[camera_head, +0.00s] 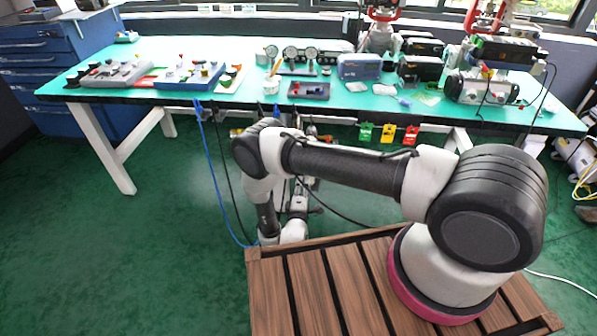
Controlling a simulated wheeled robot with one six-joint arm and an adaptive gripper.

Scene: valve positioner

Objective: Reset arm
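My arm rises from a round base with a magenta ring on the wooden deck (310,290). Its dark upper link runs left across the view to the elbow, and the forearm drops to a wrist beside the deck's far left corner. Grey and dark parts behind the wrist reach up towards the table edge, partly covered by my arm. My gripper's fingers cannot be made out there, and no held object is visible.
A long green-topped workbench (220,105) stands ahead, carrying valve positioners (480,85), gauges (290,55) and a blue box (360,67). Coloured tags (388,133) hang at its front edge. A blue cable (215,170) hangs to the floor. Green floor (120,250) is clear at left.

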